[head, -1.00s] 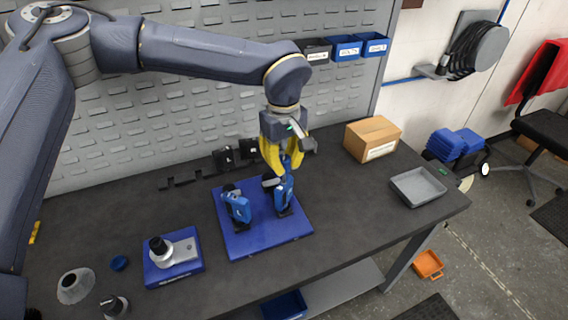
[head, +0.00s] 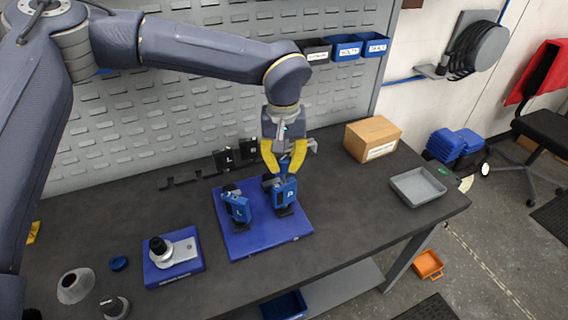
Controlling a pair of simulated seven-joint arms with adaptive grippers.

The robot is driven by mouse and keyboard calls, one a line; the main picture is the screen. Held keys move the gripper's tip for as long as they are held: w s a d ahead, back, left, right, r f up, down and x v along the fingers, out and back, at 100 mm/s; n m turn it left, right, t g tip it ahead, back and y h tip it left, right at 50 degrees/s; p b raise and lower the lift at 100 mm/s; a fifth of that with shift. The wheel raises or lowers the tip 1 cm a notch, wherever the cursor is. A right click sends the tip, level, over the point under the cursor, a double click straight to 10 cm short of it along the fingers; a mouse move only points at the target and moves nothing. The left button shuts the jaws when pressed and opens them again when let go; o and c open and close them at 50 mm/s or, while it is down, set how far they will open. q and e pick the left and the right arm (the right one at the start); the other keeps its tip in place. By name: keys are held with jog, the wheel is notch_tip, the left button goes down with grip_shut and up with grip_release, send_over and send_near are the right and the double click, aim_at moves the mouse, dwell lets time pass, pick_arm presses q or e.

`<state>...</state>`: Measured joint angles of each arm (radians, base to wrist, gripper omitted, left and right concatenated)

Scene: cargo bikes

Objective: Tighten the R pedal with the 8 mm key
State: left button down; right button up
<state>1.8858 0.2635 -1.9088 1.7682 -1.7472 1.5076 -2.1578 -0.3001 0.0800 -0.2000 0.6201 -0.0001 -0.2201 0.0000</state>
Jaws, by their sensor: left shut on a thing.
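My left gripper (head: 285,172) has yellow fingers and points down over the blue board, straight above the R pedal. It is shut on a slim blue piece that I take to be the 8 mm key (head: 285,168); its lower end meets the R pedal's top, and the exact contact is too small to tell. The R pedal (head: 285,193) is blue with a white R facing me and stands on the blue board (head: 265,243). The L pedal (head: 237,209), blue with a white L, stands to its left, tilted. My right gripper is out of view.
Black holders (head: 223,159) and a low black rack (head: 182,181) stand behind the board. A blue block with a metal fixture (head: 172,258) is left. A cardboard box (head: 372,138) and a grey tray (head: 418,188) are right. The dark table (head: 345,215) is clear between.

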pick_arm(q)
jog(key=shift+f, duration=0.1)
jog(key=m, duration=0.6)
dwell(0.3)
jog(key=shift+m, duration=0.4)
jog(key=shift+r, duration=0.3)
dwell(0.4)
jog(key=shift+r, duration=0.25)
dwell(0.3)
jog(key=n, duration=0.5)
jog(key=shift+n, duration=2.3)
